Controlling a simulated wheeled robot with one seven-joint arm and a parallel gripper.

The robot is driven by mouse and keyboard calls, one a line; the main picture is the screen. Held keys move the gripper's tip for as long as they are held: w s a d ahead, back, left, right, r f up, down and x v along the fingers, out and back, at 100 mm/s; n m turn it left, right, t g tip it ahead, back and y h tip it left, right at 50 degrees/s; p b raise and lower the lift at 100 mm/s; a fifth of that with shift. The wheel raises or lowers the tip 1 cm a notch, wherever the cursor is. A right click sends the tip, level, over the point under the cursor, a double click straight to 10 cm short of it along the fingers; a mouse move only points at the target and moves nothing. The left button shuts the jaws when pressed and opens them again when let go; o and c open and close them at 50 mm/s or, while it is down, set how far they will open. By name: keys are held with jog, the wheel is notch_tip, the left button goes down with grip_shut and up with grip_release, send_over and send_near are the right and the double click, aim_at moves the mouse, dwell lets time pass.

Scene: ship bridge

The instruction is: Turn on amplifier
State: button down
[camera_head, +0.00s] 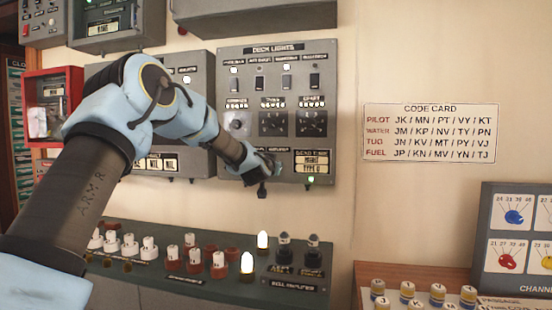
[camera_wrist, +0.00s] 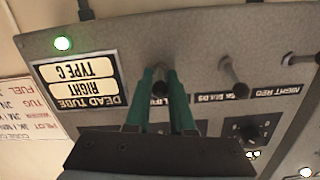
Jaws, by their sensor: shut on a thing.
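The grey deck lights panel (camera_head: 328,60) hangs on the wall in the head view. My gripper (camera_head: 264,178) is at its lower edge, left of the dead tube display (camera_head: 311,161). In the wrist view, where the panel appears upside down, the green fingers of my gripper (camera_wrist: 157,98) close around a small dark toggle switch (camera_wrist: 160,86). The display (camera_wrist: 90,85) reads "DEAD TUBE RIGHT TYPE G". My gripper hides the switch in the head view.
A green light (camera_head: 310,180) glows below the display. Two more toggles (camera_wrist: 233,72) stand beside the held one. Below the panel, a counter (camera_head: 190,285) carries several tubes, two glowing white. A code card (camera_head: 430,132) is on the wall at right.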

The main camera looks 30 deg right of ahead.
jog(key=shift+d+r+g+y+p, duration=0.1)
jog(key=shift+r+g+y+p, duration=0.65)
jog(key=shift+p, duration=1.95)
jog(key=shift+w+f+g+y+p, duration=0.1)
jog(key=shift+f+g+y+p, duration=0.2)
jog(key=shift+p, duration=0.4)
jog(key=shift+r, duration=0.1)
jog(key=c, duration=0.9)
grip_release()
jog(key=shift+c, duration=0.2)
jog(key=b+v, duration=0.5)
jog(key=v, duration=0.5)
jog(key=shift+s+a, duration=0.2)
jog(key=shift+a, duration=0.15)
jog(key=shift+r, duration=0.1)
